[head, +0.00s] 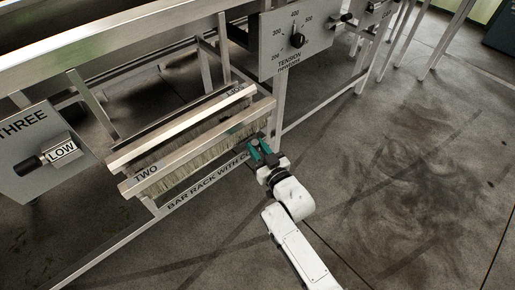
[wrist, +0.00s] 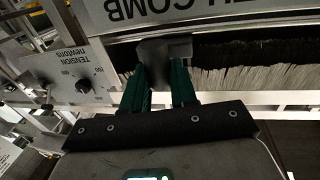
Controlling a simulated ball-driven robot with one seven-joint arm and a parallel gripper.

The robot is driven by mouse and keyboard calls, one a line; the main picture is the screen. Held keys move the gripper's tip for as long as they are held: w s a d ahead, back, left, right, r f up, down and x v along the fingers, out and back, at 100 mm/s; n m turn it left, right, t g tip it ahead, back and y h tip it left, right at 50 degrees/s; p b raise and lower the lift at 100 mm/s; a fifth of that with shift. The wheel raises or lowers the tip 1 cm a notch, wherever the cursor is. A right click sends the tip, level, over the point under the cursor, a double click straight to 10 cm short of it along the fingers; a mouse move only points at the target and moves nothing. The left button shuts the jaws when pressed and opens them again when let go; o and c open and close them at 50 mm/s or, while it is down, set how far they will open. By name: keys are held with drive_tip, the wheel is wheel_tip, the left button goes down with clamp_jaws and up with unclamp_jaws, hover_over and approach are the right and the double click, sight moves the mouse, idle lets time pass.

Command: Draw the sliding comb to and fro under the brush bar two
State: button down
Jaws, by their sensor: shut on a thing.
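Brush bar two (head: 205,142) is a long pale metal bar marked TWO at its left end. Its bristles (head: 195,156) hang below it and also show at the right of the wrist view (wrist: 262,62). My gripper (head: 260,150) is at the right end of the rack, just below the bar. In the wrist view my gripper's green fingers (wrist: 160,80) are shut on a grey tab (wrist: 165,48), which looks like the end of the sliding comb, beside the bristles. The rest of the comb is hidden in the rack.
The rack rail (head: 190,193) carries the label BAR RACK WITH COMB, partly hidden by my gripper. A second bar (head: 180,125) lies behind. A tension dial panel (head: 291,42) stands up right, and a panel marked THREE with a LOW lever (head: 45,155) left. Open floor lies right.

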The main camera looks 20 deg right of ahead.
drive_tip(key=shift+d, duration=0.15)
drive_tip(key=c, duration=0.9)
unclamp_jaws()
drive_tip(key=shift+s, duration=0.1)
drive_tip(key=s, duration=0.3)
drive_tip(key=s+p, duration=0.1)
drive_tip(key=s, duration=0.3)
drive_tip(key=s+d, duration=0.1)
drive_tip(key=s, duration=0.2)
drive_tip(key=shift+s+p, duration=0.3)
